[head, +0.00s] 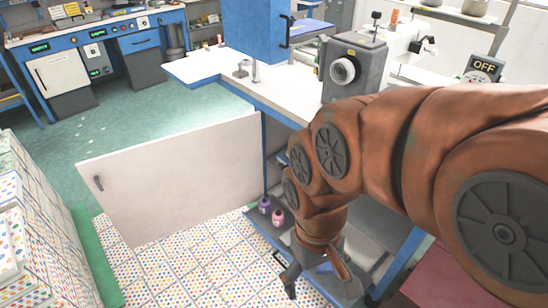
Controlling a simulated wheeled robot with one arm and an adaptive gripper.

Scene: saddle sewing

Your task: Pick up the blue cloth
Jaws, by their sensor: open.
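My gripper (318,278) points down into the open lower cabinet under the white worktop, with its fingers spread. A small blue patch (325,267) shows between and behind the fingers, low in the cabinet. I cannot tell whether it is the blue cloth or touches the fingers. My arm hides much of the cabinet's inside.
The white cabinet door (180,180) stands wide open to the left. Purple (264,205) and pink (278,218) bottles stand at the cabinet's left edge, close to my arm. A grey machine (352,68) stands on the worktop (285,95). Dotted tiles (185,268) cover the front floor.

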